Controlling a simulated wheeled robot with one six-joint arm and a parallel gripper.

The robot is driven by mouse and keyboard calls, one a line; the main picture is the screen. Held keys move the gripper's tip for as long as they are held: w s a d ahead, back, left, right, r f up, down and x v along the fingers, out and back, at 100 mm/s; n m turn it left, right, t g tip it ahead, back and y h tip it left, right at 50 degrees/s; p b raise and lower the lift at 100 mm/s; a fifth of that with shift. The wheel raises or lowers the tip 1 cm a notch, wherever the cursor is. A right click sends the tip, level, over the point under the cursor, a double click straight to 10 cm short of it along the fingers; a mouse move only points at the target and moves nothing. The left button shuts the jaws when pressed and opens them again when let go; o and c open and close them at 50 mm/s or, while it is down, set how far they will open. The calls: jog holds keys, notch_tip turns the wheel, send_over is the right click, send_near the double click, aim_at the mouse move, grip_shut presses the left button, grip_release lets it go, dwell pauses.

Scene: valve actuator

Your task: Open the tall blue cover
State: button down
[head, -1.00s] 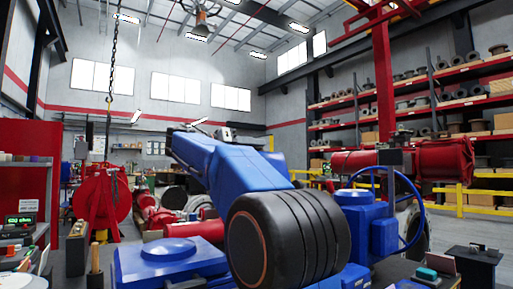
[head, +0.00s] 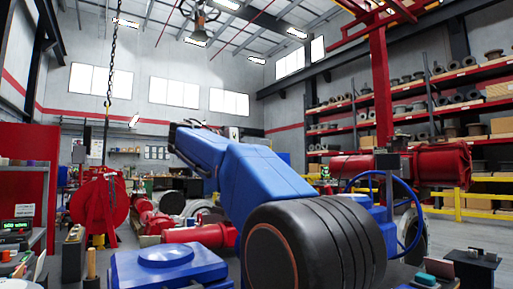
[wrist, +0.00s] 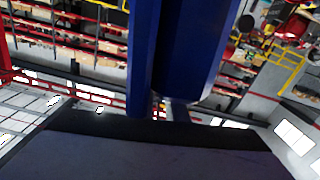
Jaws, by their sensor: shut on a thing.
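In the wrist view, a tall dark blue part (wrist: 195,50), seemingly the tall blue cover, fills the upper middle as long upright panels. Its near end meets the dark form of my gripper (wrist: 160,110) along the bottom. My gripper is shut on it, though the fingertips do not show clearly. In the head view, my blue arm and its black joint stand in front and hide my gripper. A small blue patch (head: 284,157) shows behind the arm; I cannot tell whether it is the cover.
A low blue housing (head: 165,262) lies left of my arm. A blue handwheel (head: 409,222) stands close on the right. A small dark table (head: 474,266) is at the right. A red reel (head: 98,205) and yellow rails (head: 457,205) stand further back.

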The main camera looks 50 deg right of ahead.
jog(key=c, duration=1.8)
grip_release()
jog(key=shift+o, duration=0.2)
jog(key=v, duration=1.7)
jog(key=shift+a, duration=0.25)
